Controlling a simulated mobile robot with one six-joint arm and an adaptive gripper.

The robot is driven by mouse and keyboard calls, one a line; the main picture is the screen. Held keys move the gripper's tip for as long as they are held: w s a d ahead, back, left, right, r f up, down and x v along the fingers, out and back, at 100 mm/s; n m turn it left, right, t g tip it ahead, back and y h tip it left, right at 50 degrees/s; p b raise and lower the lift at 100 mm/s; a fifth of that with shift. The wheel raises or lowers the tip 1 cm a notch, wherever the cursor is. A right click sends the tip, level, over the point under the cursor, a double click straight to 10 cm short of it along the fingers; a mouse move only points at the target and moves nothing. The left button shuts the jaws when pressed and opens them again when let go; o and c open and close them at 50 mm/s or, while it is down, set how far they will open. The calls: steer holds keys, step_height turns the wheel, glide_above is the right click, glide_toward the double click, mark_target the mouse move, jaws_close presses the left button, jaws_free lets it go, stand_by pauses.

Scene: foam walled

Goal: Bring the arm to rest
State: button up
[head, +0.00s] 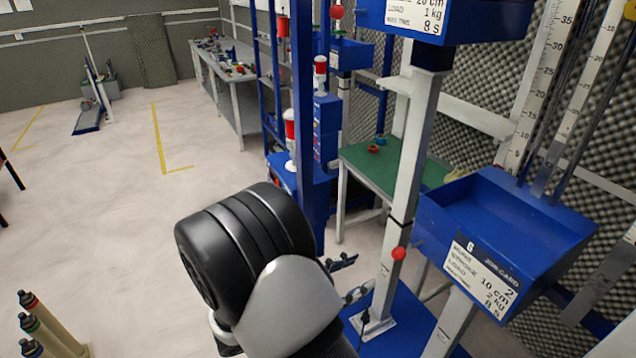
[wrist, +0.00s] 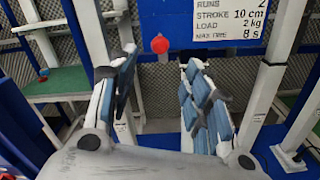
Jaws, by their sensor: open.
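My gripper (wrist: 160,66) is open in the wrist view, its two padded fingers apart with nothing between them. A red ball knob (wrist: 160,44) shows beyond the fingertips, in the gap between them, in front of a blue panel. In the head view my gripper (head: 358,277) is partly hidden behind my own arm's black and white links, with its fingers pointing right. There the red knob (head: 398,253) is to the right of the fingers, by a grey post. The fingers look apart from the knob.
A blue tray (head: 505,215) with a job card (head: 480,280) stands at right, near my gripper. A grey post (head: 412,150) and blue frame (head: 305,120) rise close by. A green-topped table (head: 375,170) is behind. Open floor (head: 90,210) lies left; several capped posts stand bottom left.

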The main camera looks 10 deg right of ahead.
steer(key=s+d+r+m+g+y+b, duration=0.1)
steer(key=s+d+r+m+g+y, duration=0.1)
steer(key=s+d+m+g+y, duration=0.25)
steer(key=s+d+r+m+g+y+b, duration=0.1)
steer(key=s+d+r+m+g+y, duration=0.15)
steer(key=s+m, duration=0.4)
steer(key=s+a+r+m+t+y+b, duration=0.2)
steer(key=s+a+m+t+y, duration=0.3)
steer(key=s+y, duration=0.4)
steer(key=shift+s+a+r+m+t+y, duration=0.25)
steer(key=shift+a+m+y, duration=0.25)
steer(key=shift+a+m, duration=0.55)
steer(key=shift+d, duration=0.15)
